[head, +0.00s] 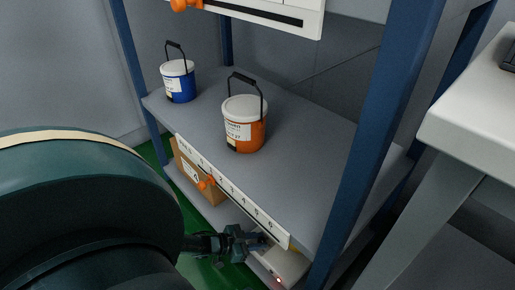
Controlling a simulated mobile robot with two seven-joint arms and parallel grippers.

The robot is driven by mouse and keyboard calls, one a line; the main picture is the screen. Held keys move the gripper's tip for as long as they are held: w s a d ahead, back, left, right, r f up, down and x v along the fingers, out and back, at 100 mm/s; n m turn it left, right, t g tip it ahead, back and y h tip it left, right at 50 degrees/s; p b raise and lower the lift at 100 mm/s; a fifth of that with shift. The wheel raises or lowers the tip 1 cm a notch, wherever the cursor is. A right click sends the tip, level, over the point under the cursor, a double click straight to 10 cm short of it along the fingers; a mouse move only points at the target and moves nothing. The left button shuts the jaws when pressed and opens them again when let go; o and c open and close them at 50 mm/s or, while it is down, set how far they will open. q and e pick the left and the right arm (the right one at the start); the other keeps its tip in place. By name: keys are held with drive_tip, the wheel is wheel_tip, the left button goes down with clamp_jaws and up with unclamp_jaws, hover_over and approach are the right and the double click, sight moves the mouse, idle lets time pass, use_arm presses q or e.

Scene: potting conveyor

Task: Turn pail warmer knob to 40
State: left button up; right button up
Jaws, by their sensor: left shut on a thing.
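A white box with a small red light, apparently the pail warmer (287,268), sits low under the front edge of the shelf. My left gripper (262,239) reaches in from the left to its near side, below the scale strip. It is shut, apparently on the warmer's knob. The knob and its markings are hidden by the gripper and too small to read, so its setting cannot be told. A blue pail (180,87) and an orange pail (249,133), both with white lids and black handles, stand upright on the shelf. My right gripper is not in view.
A cardboard box (186,170) is beneath. A blue post (372,130) stands right of the gripper, with a white table (475,100) beyond.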

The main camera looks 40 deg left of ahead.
use_arm(q)
drive_tip(key=shift+w+a+m+h, duration=0.15)
drive_tip(key=shift+w+m+h, duration=0.25)
drive_tip(key=shift+m, duration=0.1)
drive_tip(key=shift+s+r+m+g+h, duration=0.1)
drive_tip(key=shift+s+m+g+h, duration=0.05)
drive_tip(key=shift+m+g+h, duration=0.2)
drive_tip(key=o, duration=1)
drive_tip(key=shift+s+g, duration=0.1)
drive_tip(key=shift+g, duration=0.15)
drive_tip(key=shift+s, duration=0.15)
drive_tip(key=shift+s+a+r, duration=0.15)
drive_tip(key=shift+s, duration=0.1)
drive_tip(key=shift+p+v, duration=2.25)
drive_tip(key=shift+v, duration=3.9)
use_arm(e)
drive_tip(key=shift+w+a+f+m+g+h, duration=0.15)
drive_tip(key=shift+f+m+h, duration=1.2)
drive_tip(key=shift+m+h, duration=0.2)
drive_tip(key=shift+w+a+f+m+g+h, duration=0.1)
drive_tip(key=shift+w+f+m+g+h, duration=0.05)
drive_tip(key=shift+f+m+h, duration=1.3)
